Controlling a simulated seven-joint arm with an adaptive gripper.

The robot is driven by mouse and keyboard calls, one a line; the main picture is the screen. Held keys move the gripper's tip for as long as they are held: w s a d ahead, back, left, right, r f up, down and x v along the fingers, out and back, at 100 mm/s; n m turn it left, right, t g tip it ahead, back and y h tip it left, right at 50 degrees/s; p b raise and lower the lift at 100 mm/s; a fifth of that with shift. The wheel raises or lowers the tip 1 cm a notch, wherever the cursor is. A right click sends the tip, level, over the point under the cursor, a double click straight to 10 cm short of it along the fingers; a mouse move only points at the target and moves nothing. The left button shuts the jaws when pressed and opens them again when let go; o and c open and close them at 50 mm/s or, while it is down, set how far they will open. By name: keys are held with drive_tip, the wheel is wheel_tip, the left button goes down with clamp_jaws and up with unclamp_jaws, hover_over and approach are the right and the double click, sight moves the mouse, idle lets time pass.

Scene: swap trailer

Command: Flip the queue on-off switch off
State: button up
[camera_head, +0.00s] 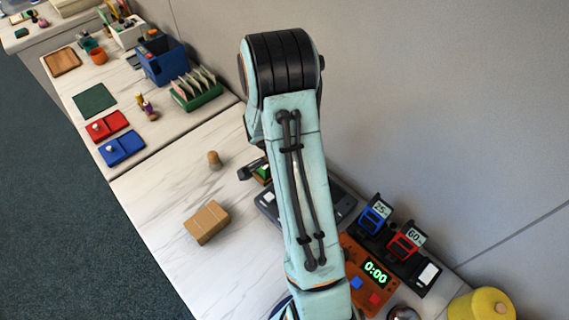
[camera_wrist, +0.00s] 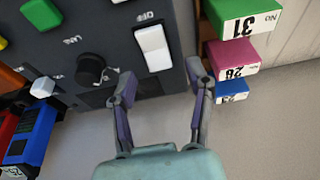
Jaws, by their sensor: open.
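In the wrist view a dark grey panel (camera_wrist: 125,60) fills the upper middle. A white rocker switch (camera_wrist: 153,47) sits near its right side, with upside-down lettering beside it that seems to read OFF. Which side of the rocker is pressed, I cannot tell. A black round knob (camera_wrist: 91,68) is to its left. My gripper (camera_wrist: 160,83) is open and empty, its two fingers apart at the panel's lower edge, below the switch in the picture; contact cannot be told. In the head view my arm hides the gripper and part of a dark device (camera_head: 343,202).
Green, pink and blue numbered blocks (camera_wrist: 235,55) stand close right of the panel. Blue and red units (camera_wrist: 35,130) are at left. In the head view an orange timer (camera_head: 375,272) stands right of my arm, and a cardboard box (camera_head: 206,222) lies left on open tabletop.

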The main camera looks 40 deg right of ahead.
drive_tip(key=v, duration=1)
drive_tip(key=shift+r, duration=0.35)
drive_tip(key=shift+a, duration=0.15)
